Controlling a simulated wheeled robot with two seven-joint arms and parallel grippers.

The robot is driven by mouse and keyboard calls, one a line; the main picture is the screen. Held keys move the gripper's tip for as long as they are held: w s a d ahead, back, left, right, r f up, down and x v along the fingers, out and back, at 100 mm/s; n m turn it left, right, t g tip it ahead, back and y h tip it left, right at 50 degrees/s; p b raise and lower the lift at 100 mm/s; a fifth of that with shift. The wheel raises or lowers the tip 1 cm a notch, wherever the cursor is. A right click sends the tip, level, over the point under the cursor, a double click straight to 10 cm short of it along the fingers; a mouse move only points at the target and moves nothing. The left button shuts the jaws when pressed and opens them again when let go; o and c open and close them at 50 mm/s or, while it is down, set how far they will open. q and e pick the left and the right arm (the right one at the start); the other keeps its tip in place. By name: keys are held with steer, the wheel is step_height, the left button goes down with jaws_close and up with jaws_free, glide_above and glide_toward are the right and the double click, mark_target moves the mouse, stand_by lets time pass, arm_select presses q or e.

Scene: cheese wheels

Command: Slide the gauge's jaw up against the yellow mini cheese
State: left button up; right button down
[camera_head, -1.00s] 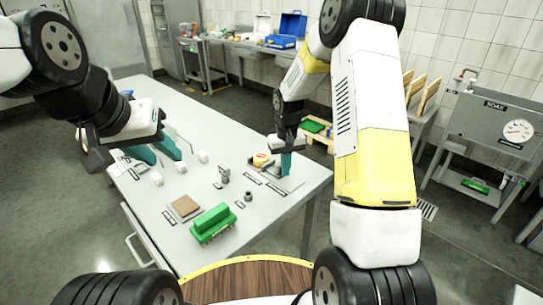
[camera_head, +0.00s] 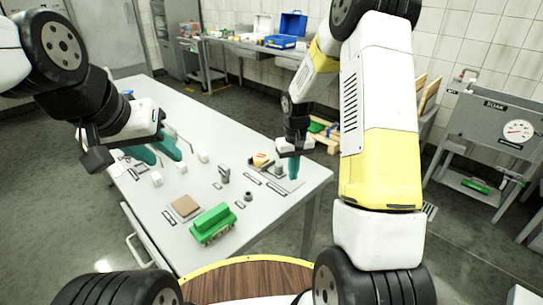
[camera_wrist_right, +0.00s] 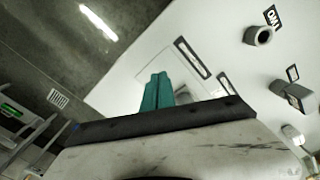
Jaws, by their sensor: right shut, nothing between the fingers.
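The yellow mini cheese (camera_head: 261,159), with a red mark on top, sits at the far right part of the table in the head view. The gauge (camera_head: 290,186) is a grey plate beside it, with a small grey upright piece that looks like its jaw (camera_head: 279,169); whether jaw and cheese touch is too small to tell. My right gripper (camera_head: 293,176) is shut and empty, pointing down just right of the jaw. Its teal fingers show pressed together in the right wrist view (camera_wrist_right: 157,90), where the cheese is hidden. My left gripper (camera_head: 158,154) is open and empty above the table's left side.
On the table (camera_head: 235,257) stand a green block-like object (camera_head: 212,224), a brown square (camera_head: 185,207), a grey ring (camera_head: 248,195), a metal upright piece (camera_head: 224,174) and several small white blocks. Flat labels lie between them. The table's right edge is close to the gauge.

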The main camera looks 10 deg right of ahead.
step_height(320, 180, up, 8)
stand_by(0.6)
steer(key=s+r+t+y, duration=0.1)
steer(key=s+r+t, duration=0.2)
steer(key=s+r, duration=0.95)
steer(key=s+a+r+t, duration=0.1)
steer(key=s+r, duration=0.2)
steer(key=s, duration=0.3)
steer(key=s+a+r+m+t+y, duration=0.1)
steer(key=s+r+t, duration=0.1)
steer(key=s, duration=0.3)
steer(key=shift+s+r, duration=0.4)
steer(key=shift+r, duration=0.2)
